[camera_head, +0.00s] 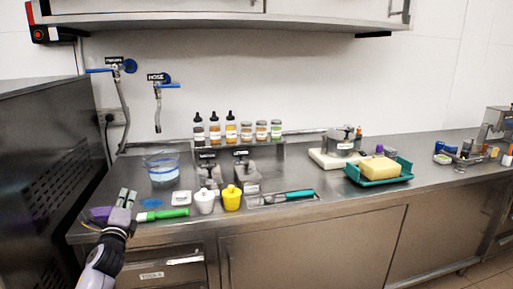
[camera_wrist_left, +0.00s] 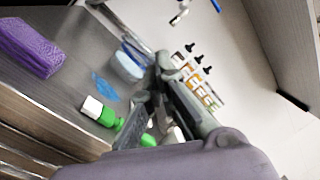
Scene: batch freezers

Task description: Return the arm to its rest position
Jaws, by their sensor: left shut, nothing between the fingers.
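My left gripper (camera_head: 126,197) is at the left front of the steel counter, raised near its front edge. Its fingers are shut and hold nothing. In the left wrist view the gripper (camera_wrist_left: 163,62) points over the counter, with its fingers together. A purple sponge-like block (camera_wrist_left: 30,46) lies on the counter, and in the head view it (camera_head: 98,214) is partly hidden beside the gripper. A green-handled tool (camera_head: 163,214) lies just right of the gripper, apart from it. My right gripper is in neither view.
A clear bucket (camera_head: 162,170) stands behind the gripper. White (camera_head: 204,201) and yellow (camera_head: 231,198) pots stand to the right. A teal tray (camera_head: 400,174) with a yellow block is farther right. A dark metal cabinet (camera_head: 40,150) rises close on the left. Drawers lie below the counter edge.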

